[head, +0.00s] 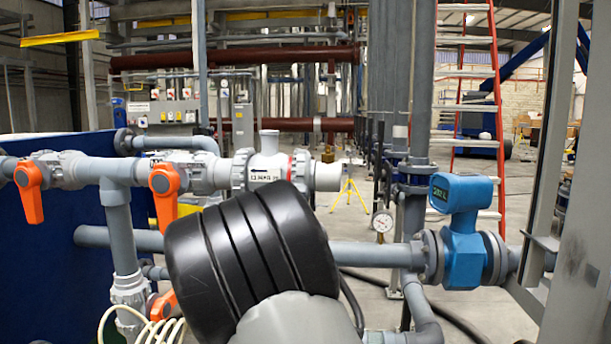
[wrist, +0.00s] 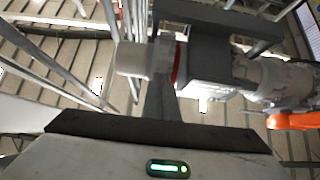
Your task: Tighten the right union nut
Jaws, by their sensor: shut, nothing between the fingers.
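The right union nut (head: 303,170) is a grey ribbed ring at the right end of the white valve body (head: 265,172), beside a thin red ring. A short pipe stub (head: 327,177) sticks out to its right. In the wrist view the picture is turned: the stub (wrist: 131,60) lies left, the nut (wrist: 163,52) sits left of the red ring. My gripper (wrist: 164,82) shows as a dark narrow finger shape rising in front of the nut and ring; it is shut with nothing held. Contact with the nut cannot be told. In the head view my black arm link hides the gripper.
Orange valve handles (head: 30,190) hang on the same pipe to the left. A lower grey pipe (head: 370,254) runs to a blue flow meter (head: 464,235). A pressure gauge (head: 382,222) stands near. A grey post (head: 585,200) fills the right edge.

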